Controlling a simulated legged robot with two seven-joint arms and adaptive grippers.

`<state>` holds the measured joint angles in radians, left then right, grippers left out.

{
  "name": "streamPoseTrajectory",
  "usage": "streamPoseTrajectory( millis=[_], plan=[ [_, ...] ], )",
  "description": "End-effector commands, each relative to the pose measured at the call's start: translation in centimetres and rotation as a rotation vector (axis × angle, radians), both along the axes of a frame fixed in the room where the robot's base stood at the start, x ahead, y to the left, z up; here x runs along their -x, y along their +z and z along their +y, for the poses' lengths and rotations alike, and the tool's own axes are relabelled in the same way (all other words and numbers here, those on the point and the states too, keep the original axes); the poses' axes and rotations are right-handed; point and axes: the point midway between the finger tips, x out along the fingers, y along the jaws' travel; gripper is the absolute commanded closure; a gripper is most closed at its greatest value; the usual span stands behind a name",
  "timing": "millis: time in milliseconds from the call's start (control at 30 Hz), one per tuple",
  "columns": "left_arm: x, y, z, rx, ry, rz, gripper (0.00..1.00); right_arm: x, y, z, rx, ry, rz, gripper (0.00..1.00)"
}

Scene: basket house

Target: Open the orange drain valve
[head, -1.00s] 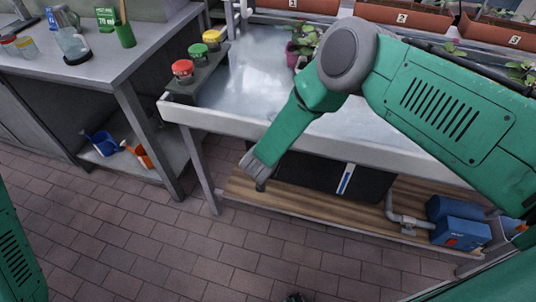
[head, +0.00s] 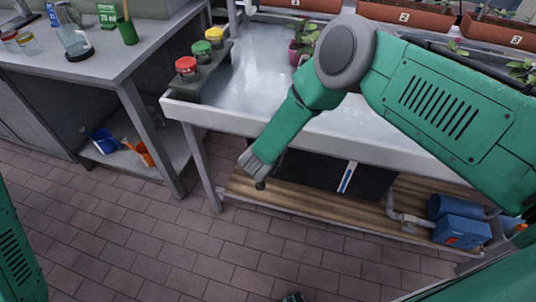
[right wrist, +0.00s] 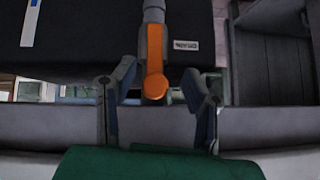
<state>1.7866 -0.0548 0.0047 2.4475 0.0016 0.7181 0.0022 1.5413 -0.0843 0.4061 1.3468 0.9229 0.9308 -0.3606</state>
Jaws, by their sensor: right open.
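The orange drain valve (right wrist: 155,60) shows in the right wrist view as an upright orange handle with a rounded lower end, below a grey pipe (right wrist: 154,12). My right gripper (right wrist: 157,98) is open, with one finger on each side of the handle's lower end and visible gaps on both sides. I cannot tell how deep the handle sits between the fingers. In the head view my right gripper (head: 256,170) hangs at the front edge of the wet sink table (head: 270,125), and the valve is hidden there.
A black box (right wrist: 100,40) with a label is behind the valve. Under the table are a wooden shelf (head: 300,205) and a blue pump (head: 462,230). Red, green and yellow-lidded jars stand on a small rack (head: 200,85). The tiled floor (head: 180,250) in front is clear.

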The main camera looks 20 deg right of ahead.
Motion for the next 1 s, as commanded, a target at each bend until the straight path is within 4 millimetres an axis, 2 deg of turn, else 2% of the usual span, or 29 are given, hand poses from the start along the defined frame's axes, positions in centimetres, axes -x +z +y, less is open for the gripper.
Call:
streamPoseTrajectory(
  millis=[167, 400, 600, 1000],
  plan=[
    [0.1, 0.0, 0.0, 0.000, 0.000, 0.001, 0.60, 1.3, 1.7, 0.8, 0.001, 0.003, -0.001, 0.59],
    [0.1, 0.0, 0.0, 0.000, 0.000, 0.000, 0.60, 4.6, 5.3, 2.7, 0.000, 0.006, 0.002, 0.59],
    [0.0, 0.0, 0.0, 0.000, 0.000, 0.001, 0.60, 6.5, 7.4, 3.9, -0.001, 0.004, 0.002, 0.59],
    [0.0, 0.0, 0.0, 0.000, 0.000, 0.001, 0.60, 7.3, 8.2, 4.3, -0.002, 0.002, 0.003, 0.59]
  ],
)
